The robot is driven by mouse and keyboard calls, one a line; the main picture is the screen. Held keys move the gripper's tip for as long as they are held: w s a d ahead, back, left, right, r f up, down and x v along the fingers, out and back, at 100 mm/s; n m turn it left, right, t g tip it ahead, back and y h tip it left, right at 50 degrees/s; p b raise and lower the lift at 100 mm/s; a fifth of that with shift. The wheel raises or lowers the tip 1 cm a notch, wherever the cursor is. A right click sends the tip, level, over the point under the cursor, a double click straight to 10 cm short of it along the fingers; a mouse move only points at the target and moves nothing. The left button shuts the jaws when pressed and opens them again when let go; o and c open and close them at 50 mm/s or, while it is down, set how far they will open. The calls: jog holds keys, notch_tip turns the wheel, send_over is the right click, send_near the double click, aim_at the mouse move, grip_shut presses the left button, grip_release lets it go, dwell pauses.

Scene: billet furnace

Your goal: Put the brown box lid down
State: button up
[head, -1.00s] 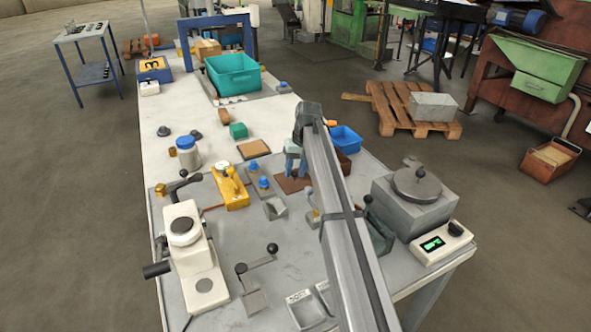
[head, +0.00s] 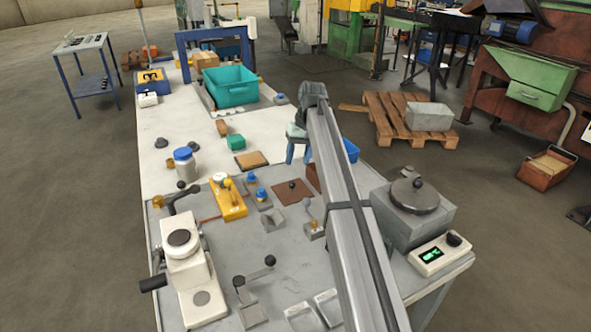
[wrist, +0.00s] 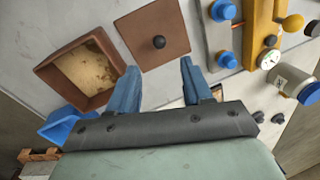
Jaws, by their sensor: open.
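The brown box lid (head: 293,191) is a flat brown square with a black knob. It lies flat on the grey worktop, knob up, and also shows in the wrist view (wrist: 152,25). The brown box (wrist: 101,93) stands open beside it, with a tan, speckled inside. In the head view my arm hides most of the box. My gripper (wrist: 160,67) has its two blue fingers spread, with nothing between them. In the head view my gripper (head: 298,151) is raised above and beyond the lid, clear of its knob.
A blue bin (wrist: 62,126) stands beside the brown box. A yellow fixture (head: 229,200) and blue-knobbed parts (head: 252,179) are left of the lid. A grey unit with a round cover (head: 413,205) is to the right. Worktop in front of the lid is partly clear.

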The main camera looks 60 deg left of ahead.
jog(key=shift+w+r, duration=0.15)
jog(key=shift+r, duration=0.55)
jog(key=shift+w+r, duration=0.15)
jog(key=shift+r, duration=0.55)
